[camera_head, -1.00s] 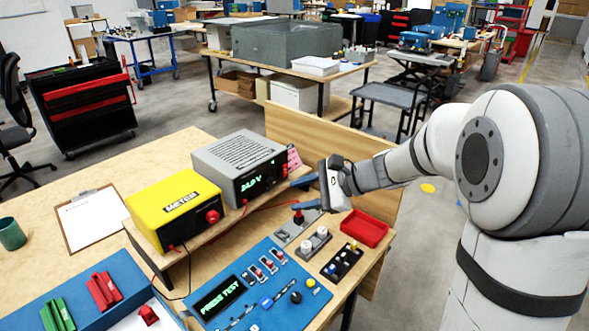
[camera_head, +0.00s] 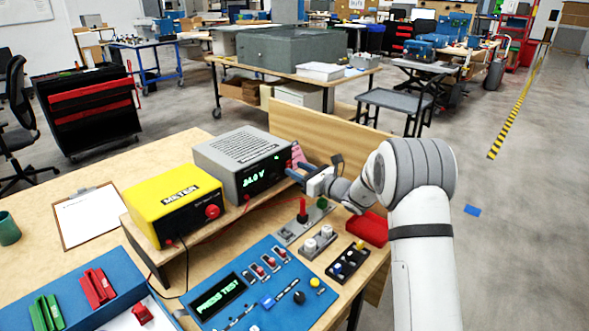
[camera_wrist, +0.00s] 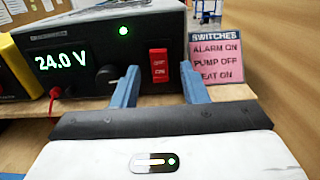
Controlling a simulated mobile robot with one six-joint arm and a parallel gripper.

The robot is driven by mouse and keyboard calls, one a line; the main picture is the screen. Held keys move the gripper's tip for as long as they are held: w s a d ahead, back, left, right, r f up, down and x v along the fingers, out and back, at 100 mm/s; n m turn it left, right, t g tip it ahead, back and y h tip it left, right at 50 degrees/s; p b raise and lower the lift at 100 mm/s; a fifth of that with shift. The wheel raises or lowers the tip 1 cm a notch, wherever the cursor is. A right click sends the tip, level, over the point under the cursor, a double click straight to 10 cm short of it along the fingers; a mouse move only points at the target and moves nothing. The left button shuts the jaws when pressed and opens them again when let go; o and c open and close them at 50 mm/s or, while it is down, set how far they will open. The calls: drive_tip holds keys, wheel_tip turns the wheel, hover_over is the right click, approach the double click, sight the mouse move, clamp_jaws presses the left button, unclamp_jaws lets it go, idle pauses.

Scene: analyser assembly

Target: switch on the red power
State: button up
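The grey power supply (camera_head: 240,160) stands on the wooden shelf and its display reads 24.0 V. In the wrist view its dark front (camera_wrist: 75,67) shows a lit green lamp (camera_wrist: 123,31), a black knob (camera_wrist: 107,75) and a red rocker switch (camera_wrist: 159,62). My gripper (camera_head: 296,171) is in front of the right end of the supply. In the wrist view my gripper (camera_wrist: 159,67) is open, with one blue finger on each side of the red switch and nothing between them. I cannot tell whether the fingertips touch the front panel.
A pink switches note (camera_wrist: 216,60) stands right of the supply, close to the right finger. A yellow meter (camera_head: 175,204) sits to the left. A wooden panel (camera_head: 330,140) rises behind. Below are a blue test panel (camera_head: 285,308) and a red tray (camera_head: 368,230).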

drive_tip(key=shift+x, duration=0.85)
drive_tip(key=shift+c, duration=0.4)
clamp_jaws()
